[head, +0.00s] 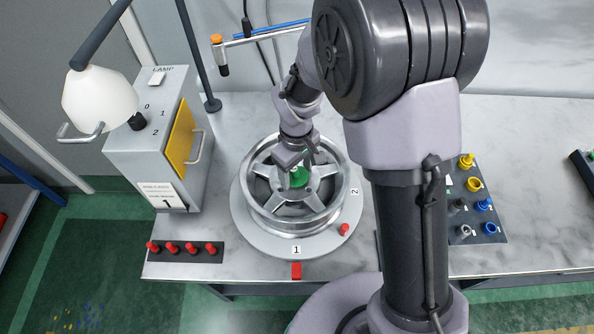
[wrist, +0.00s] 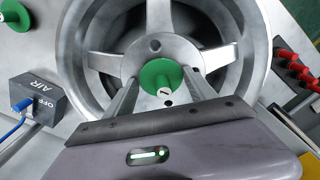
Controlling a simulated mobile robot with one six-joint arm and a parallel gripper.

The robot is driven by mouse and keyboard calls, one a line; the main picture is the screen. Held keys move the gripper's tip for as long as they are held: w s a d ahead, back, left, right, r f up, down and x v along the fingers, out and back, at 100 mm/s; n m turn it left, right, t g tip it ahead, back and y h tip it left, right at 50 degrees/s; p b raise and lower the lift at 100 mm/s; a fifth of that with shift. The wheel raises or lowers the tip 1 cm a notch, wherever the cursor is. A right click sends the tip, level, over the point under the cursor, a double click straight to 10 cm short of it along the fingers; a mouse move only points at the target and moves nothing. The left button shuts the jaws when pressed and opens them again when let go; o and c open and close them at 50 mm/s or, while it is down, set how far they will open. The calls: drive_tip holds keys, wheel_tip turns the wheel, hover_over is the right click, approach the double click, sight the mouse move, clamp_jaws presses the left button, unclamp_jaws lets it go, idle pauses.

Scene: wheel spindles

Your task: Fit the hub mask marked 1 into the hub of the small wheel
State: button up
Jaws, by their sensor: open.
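The wheel (head: 257,209) is a silver spoked rim lying flat on a round grey turntable (head: 246,235). A green hub mask (head: 300,178) is at the wheel's centre. In the wrist view, this green mask (wrist: 150,73) has a knob with a pale top marked 1, and it lies over the hub. How deep it sits cannot be told. My gripper (head: 294,164) is above the hub. In the wrist view, my gripper (wrist: 161,78) is open, with one finger on each side of the mask's knob and visible gaps between.
Another green piece (wrist: 14,15) shows at the wrist view's upper left. A grey AIR box (wrist: 38,100) stands beside the wheel. A lamp cabinet (head: 150,140) stands left. Red pegs (head: 190,248) line the front edge. A holder with coloured parts (head: 475,205) lies right.

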sight(296, 170)
wheel_tip(296, 170, up, 11)
drive_tip(key=p, duration=0.3)
drive_tip(key=shift+s+a, duration=0.1)
drive_tip(key=shift+a, duration=0.05)
drive_tip(key=s+d+r+m+t+y, duration=0.1)
drive_tip(key=s+d+r+m, duration=0.25)
drive_tip(key=r, duration=0.25)
drive_tip(key=s+d+r+m+t, duration=0.1)
drive_tip(key=s+d+r+m, duration=0.1)
drive_tip(key=s+r+m, duration=0.3)
drive_tip(key=s+d+r+m+t+y, duration=0.1)
drive_tip(key=s+d+r+m+t, duration=0.2)
drive_tip(key=s, duration=0.5)
wheel_tip(296, 170, up, 2)
drive_tip(key=shift+s+r+m+t, duration=0.1)
drive_tip(key=shift+s+m+t, duration=0.25)
drive_tip(key=shift+m, duration=0.4)
